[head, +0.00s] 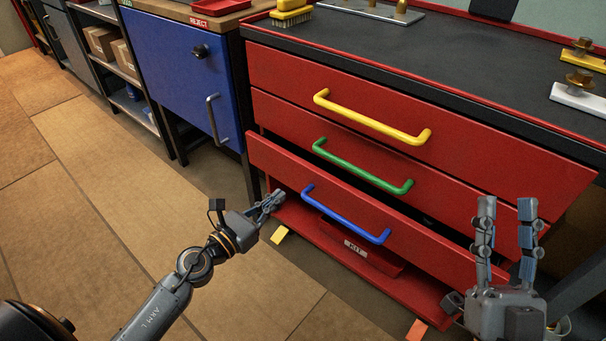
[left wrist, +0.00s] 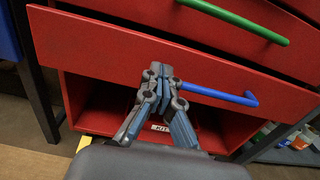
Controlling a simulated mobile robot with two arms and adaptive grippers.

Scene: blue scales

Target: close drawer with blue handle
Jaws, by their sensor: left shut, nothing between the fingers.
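The bottom red drawer (head: 420,250) with the blue handle (head: 345,215) stands partly out, its front forward of the drawers above. It also shows in the left wrist view (left wrist: 100,45), with the blue handle (left wrist: 215,95). My left gripper (head: 280,195) is shut and empty in front of the drawer, left of the handle. In the left wrist view its fingertips (left wrist: 162,72) overlap the drawer front and hide the handle's left end. I cannot tell whether they touch. My right gripper (head: 507,203) is open and empty, in front of the cabinet's right side.
Above are the drawers with the green handle (head: 362,168) and the yellow handle (head: 372,118). A red tray labelled KIT (head: 357,247) lies on the shelf below. A blue cabinet (head: 180,65) stands to the left. The tiled floor (head: 90,200) at left is clear.

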